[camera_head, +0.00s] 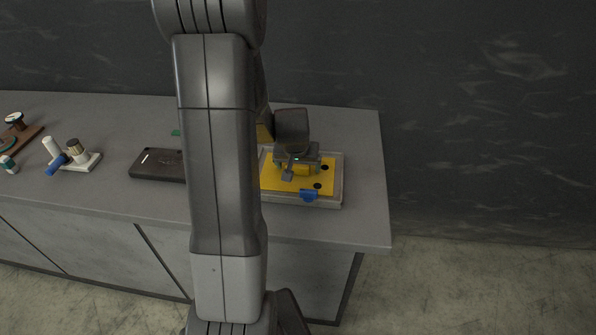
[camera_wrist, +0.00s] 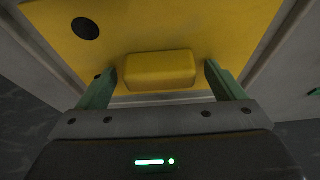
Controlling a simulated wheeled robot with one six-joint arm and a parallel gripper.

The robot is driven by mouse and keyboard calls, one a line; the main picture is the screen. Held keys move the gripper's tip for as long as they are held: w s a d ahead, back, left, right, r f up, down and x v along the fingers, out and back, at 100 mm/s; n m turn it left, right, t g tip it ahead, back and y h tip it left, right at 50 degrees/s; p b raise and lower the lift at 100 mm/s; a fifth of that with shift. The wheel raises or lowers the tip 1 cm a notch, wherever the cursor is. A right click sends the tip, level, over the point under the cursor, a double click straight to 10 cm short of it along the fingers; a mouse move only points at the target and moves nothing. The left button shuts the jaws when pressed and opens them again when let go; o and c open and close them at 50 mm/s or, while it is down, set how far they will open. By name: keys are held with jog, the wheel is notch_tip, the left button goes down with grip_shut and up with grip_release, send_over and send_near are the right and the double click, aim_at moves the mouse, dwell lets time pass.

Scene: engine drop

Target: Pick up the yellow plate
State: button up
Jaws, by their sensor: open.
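The yellow plate (camera_head: 271,181) lies in a shallow grey tray (camera_head: 342,190) near the right end of the workbench. It has dark round holes and a raised yellow block (camera_wrist: 160,71), which shows in the wrist view. My gripper (camera_head: 297,170) is over the plate. In the wrist view my gripper (camera_wrist: 158,80) is open, with one green finger on each side of the block. A gap shows between each finger and the block. My arm hides the plate's left edge in the head view.
A blue piece (camera_head: 308,195) sits at the tray's front edge. A dark case (camera_head: 157,164) lies left of my arm. A white block with cylinders (camera_head: 82,160) and a brown board (camera_head: 27,134) stand farther left. A dark wall is behind the workbench (camera_head: 350,226).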

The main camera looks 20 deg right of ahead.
jog(key=shift+c, duration=0.2)
jog(key=c, duration=1.2)
